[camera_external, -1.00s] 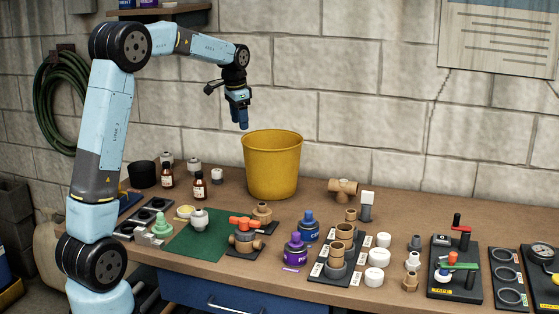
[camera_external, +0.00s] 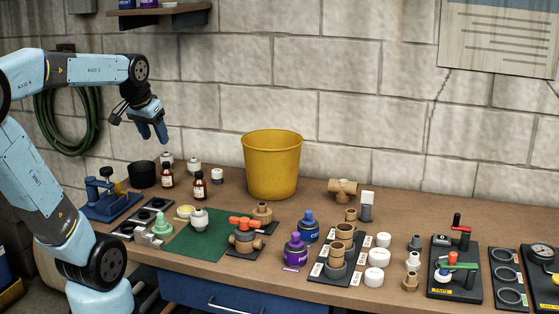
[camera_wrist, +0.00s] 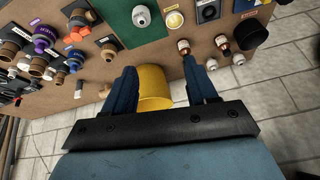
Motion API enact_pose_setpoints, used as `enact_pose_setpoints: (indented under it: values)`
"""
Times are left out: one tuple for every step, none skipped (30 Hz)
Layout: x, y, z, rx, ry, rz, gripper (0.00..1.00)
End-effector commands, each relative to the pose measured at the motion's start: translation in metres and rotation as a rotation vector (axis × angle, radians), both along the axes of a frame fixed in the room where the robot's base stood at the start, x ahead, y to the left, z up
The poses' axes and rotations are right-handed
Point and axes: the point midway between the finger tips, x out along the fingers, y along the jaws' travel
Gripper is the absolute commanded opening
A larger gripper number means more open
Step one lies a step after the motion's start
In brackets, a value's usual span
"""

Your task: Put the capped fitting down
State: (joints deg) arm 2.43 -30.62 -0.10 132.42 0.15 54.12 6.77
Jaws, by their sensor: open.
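A pale fitting with a grey-white cap (camera_external: 199,218) stands upright on the green mat (camera_external: 183,243). It also shows in the wrist view (camera_wrist: 141,16) on the mat (camera_wrist: 122,30). My gripper (camera_external: 153,133) is in the air above the back left of the bench, pointing down, well apart from the fitting. In the wrist view its two blue fingers are spread and empty (camera_wrist: 160,68). Nothing hides the fitting.
A yellow bucket (camera_external: 272,170) stands at the back of the bench, right of my gripper. Brown bottles (camera_external: 200,186), a black pot (camera_external: 142,175) and white-capped pieces are below the gripper. A valve with an orange handle (camera_external: 244,236) is right of the mat.

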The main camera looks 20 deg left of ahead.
Motion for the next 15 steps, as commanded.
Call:
enact_pose_setpoints:
  values:
    - [-0.016,0.003,-0.005,-0.009,-0.016,0.026,0.57]
    - [-0.025,0.005,-0.009,-0.015,-0.023,0.042,0.57]
    - [-0.035,0.007,-0.013,-0.022,-0.031,0.062,0.57]
    - [-0.041,0.008,-0.017,-0.027,-0.037,0.075,0.57]
    - [-0.048,0.009,-0.020,-0.033,-0.043,0.089,0.57]
    - [-0.055,0.010,-0.024,-0.038,-0.050,0.103,0.57]
    - [-0.060,0.011,-0.027,-0.041,-0.054,0.113,0.57]
    - [-0.064,0.011,-0.029,-0.045,-0.059,0.122,0.57]
    - [-0.068,0.012,-0.032,-0.049,-0.063,0.131,0.57]
    - [-0.071,0.012,-0.034,-0.052,-0.065,0.137,0.57]
    - [-0.073,0.013,-0.035,-0.053,-0.068,0.142,0.57]
    - [-0.075,0.013,-0.037,-0.056,-0.070,0.146,0.57]
    - [-0.076,0.013,-0.038,-0.057,-0.070,0.149,0.57]
    - [-0.077,0.013,-0.038,-0.057,-0.070,0.151,0.57]
    - [-0.077,0.013,-0.039,-0.057,-0.070,0.152,0.57]
